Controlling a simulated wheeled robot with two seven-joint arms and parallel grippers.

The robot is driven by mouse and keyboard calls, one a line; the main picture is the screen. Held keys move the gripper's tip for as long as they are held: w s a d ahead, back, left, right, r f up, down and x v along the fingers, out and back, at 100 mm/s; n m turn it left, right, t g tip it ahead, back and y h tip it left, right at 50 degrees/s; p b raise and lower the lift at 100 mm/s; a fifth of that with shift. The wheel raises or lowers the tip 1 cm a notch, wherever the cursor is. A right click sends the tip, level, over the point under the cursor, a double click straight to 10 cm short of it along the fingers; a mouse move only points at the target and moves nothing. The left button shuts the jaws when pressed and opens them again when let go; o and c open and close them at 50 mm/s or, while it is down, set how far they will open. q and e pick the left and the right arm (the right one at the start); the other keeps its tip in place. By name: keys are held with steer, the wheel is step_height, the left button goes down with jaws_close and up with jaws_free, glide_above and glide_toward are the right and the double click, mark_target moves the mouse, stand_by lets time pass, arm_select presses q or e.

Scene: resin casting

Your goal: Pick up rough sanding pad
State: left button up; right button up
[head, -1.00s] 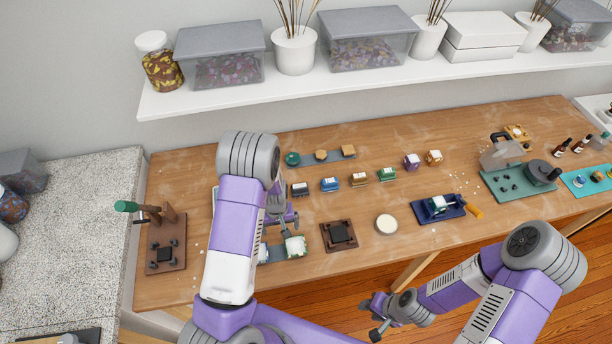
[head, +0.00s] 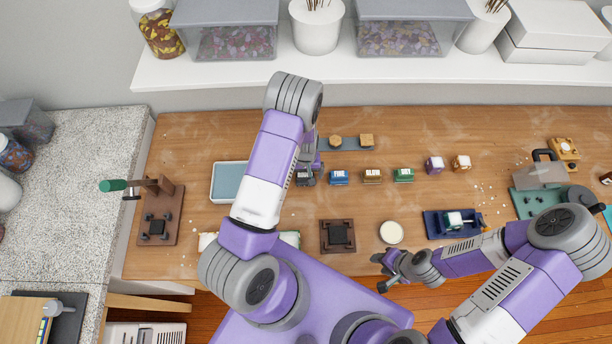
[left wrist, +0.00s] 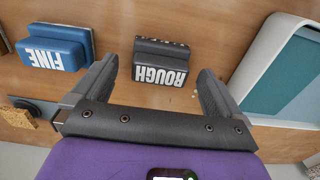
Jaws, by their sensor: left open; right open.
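The rough sanding pad (left wrist: 160,62) is a dark grey block with white "ROUGH" lettering, lying on the wooden table. In the left wrist view it sits between and just beyond the fingers of my left gripper (left wrist: 147,88), which is open and not touching it. In the head view the pad (head: 306,178) is mostly covered by my left gripper (head: 312,168), at the left end of a row of pads. My right gripper (head: 384,272) is empty at the table's front edge, apart from the pads.
The blue "FINE" pad (left wrist: 55,48) lies close beside the rough pad. A white-rimmed tray (left wrist: 262,45) is on its other side. More pads (head: 372,176) continue the row to the right. A dark square mould (head: 338,222) and a round cream disc (head: 391,232) lie nearer the front.

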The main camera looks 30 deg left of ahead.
mark_target(305, 175)
arm_select(q)
steer(key=shift+f, duration=1.2)
arm_select(e)
steer(key=shift+r, duration=0.1)
arm_select(q)
steer(key=c, duration=1.1)
steer(key=shift+r, duration=0.15)
step_height(305, 175, up, 10)
steer(key=shift+f, duration=0.1)
